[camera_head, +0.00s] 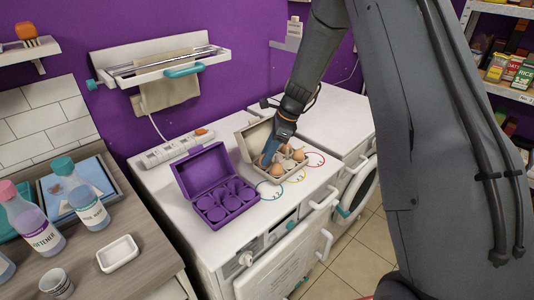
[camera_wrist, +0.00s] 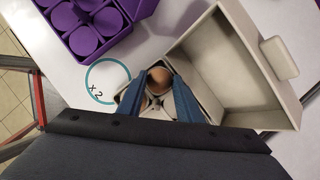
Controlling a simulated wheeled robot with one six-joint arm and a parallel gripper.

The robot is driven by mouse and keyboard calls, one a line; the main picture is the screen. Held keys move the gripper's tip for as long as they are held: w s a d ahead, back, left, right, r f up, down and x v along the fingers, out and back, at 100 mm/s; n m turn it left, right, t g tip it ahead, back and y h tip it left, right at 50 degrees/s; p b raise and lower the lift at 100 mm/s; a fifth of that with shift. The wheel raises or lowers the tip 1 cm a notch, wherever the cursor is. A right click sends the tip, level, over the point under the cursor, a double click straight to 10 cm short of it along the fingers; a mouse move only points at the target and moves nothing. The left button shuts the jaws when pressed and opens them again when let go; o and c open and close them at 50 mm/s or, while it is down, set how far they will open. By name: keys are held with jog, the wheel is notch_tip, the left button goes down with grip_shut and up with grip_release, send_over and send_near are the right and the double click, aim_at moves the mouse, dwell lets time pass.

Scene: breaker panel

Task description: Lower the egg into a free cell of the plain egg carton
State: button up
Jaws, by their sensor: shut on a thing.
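The plain beige egg carton (camera_head: 267,176) stands open on the white machine top, lid tipped back. Its open lid (camera_wrist: 222,62) fills the right of the wrist view. Several brown eggs sit in it, one at the front (camera_head: 276,170) and one at the right (camera_head: 299,155). My gripper (camera_head: 265,161) reaches down into the carton's left part. In the wrist view its blue fingers (camera_wrist: 156,80) are shut on a brown egg (camera_wrist: 158,76), low among the cells. The fingers hide most cells, and I cannot tell whether the egg touches the cell floor.
An open purple carton (camera_head: 225,199) stands just left of the beige one. Coloured rings mark the top, including a teal ring (camera_wrist: 108,82) labelled "x2". A power strip (camera_head: 178,148) lies behind. A wooden counter with bottles (camera_head: 87,204) and a white dish (camera_head: 118,254) is at left.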

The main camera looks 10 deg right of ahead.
jog(key=shift+f, duration=0.4)
dwell(0.3)
jog(key=o, duration=1.1)
jog(key=b+v, duration=0.2)
jog(key=v, duration=0.5)
jog(key=shift+s+d+r, duration=0.1)
jog(key=shift+r, duration=0.2)
jog(key=s+d+n+h, duration=0.1)
jog(key=s+n, duration=0.5)
jog(key=s, duration=0.3)
jog(key=s+d+n+h, duration=0.1)
jog(key=s+n+h, duration=0.1)
jog(key=s+n, duration=0.5)
jog(key=s+d+n+h, duration=0.1)
jog(key=s+n, duration=0.6)
jog(key=s, duration=0.4)
jog(key=shift+s+d+r+t+h, duration=0.15)
jog(key=shift+s+d+t+h, duration=0.1)
jog(key=shift+t+h, duration=0.05)
